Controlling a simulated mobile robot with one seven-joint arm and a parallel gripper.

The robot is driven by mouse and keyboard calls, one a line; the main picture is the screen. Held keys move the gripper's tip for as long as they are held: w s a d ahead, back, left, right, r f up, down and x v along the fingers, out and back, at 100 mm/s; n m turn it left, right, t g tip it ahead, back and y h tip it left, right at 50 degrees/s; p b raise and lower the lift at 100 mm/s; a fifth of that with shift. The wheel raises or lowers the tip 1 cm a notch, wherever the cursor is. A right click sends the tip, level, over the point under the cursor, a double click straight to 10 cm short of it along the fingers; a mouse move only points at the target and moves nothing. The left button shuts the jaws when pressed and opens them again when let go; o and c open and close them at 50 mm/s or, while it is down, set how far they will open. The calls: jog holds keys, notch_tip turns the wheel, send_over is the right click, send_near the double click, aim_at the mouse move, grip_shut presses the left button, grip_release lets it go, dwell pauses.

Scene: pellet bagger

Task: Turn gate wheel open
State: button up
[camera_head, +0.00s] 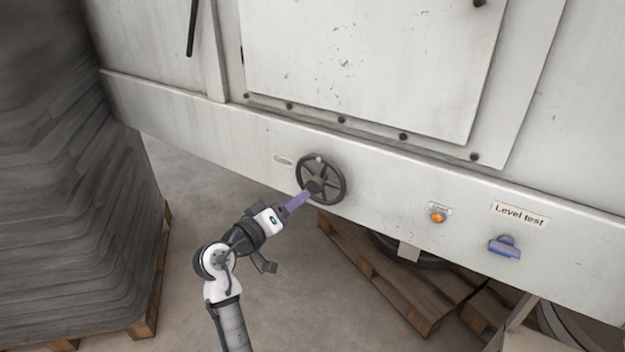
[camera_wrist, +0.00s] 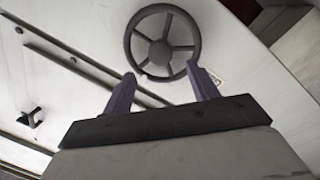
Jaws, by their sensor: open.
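The gate wheel (camera_head: 335,170) is a dark spoked handwheel on the white machine's lower panel, with a small pale knob on its upper rim and a small label to its left. In the wrist view the wheel (camera_wrist: 163,13) sits just beyond the fingertips. My gripper (camera_head: 304,197) is at the wheel's lower left in the head view. Its two purple fingers stand apart with nothing between them; the gripper also shows in the wrist view (camera_wrist: 161,74). The right finger is close to the rim; I cannot tell if it touches.
Right of the wheel are an orange button (camera_head: 437,218), a blue knob (camera_head: 504,247) and a "Level test" label (camera_head: 520,214). A wooden pallet (camera_head: 385,275) lies under the machine. A tall grey stack (camera_head: 70,180) stands at the left. Open floor lies between.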

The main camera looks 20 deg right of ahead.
aim_at(312, 187)
jog(key=p+x, duration=0.2)
jog(key=x, duration=0.6)
jog(key=shift+w+d, duration=0.25)
jog(key=shift+w, duration=0.1)
grip_shut()
